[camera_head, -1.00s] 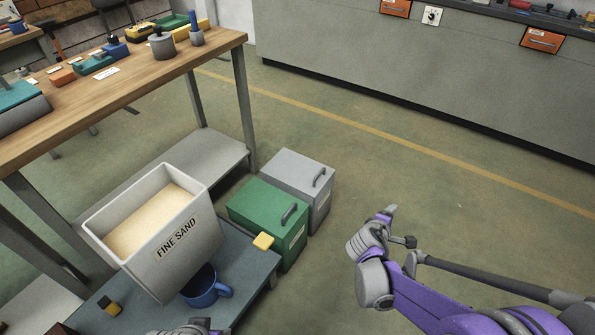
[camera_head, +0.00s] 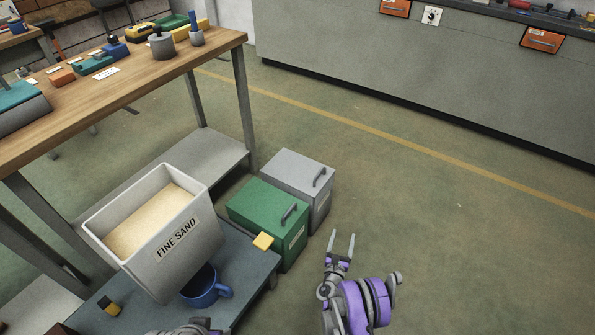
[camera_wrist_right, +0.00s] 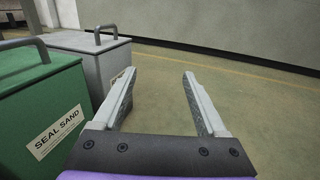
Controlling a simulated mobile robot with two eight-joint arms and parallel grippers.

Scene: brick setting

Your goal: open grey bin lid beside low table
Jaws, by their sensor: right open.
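The grey bin (camera_head: 283,173) stands on the floor beside the low table (camera_head: 246,263), behind the green bin. Its lid is shut, with a dark handle (camera_head: 322,176) on the right side of the top. In the right wrist view the grey bin (camera_wrist_right: 92,72) is at the left, ahead of the fingers, with its handle (camera_wrist_right: 106,32) on top. My right gripper (camera_head: 342,240) is open and empty, in front and to the right of the grey bin, apart from it. Part of my left gripper (camera_head: 190,328) shows at the bottom edge; its fingers are not clear.
The green bin (camera_head: 262,208), labelled "SEAL SAND" in the wrist view, stands against the grey bin. The floor to the right is clear.

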